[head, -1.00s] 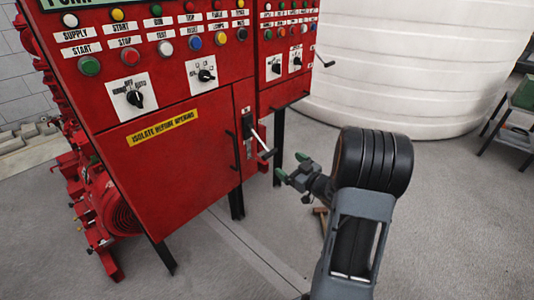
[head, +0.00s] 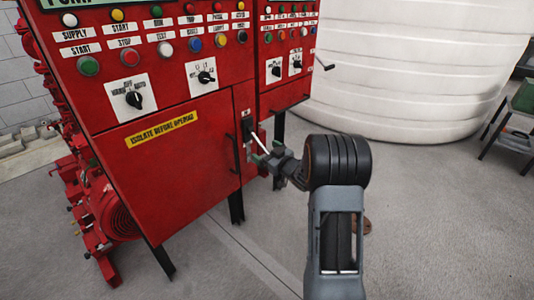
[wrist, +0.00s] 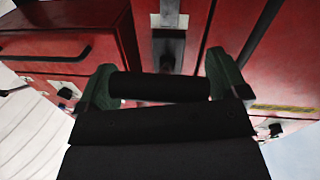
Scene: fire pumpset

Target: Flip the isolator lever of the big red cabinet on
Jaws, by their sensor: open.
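The big red cabinet (head: 170,150) stands at the left of the head view. Its isolator lever (head: 257,143) is a pale rod on a narrow panel at the cabinet's right edge, slanting outward and down. My gripper (head: 268,155) is open at the lever's lower end, which it partly hides. Contact with the lever is unclear.
A yellow warning label (head: 162,129) and rotary knobs are on the cabinet front. A smaller red cabinet (head: 285,60) adjoins at the right, with a large white tank (head: 410,70) behind. A dark stand (head: 510,130) is at the far right. Grey floor (head: 430,220) is clear at the right.

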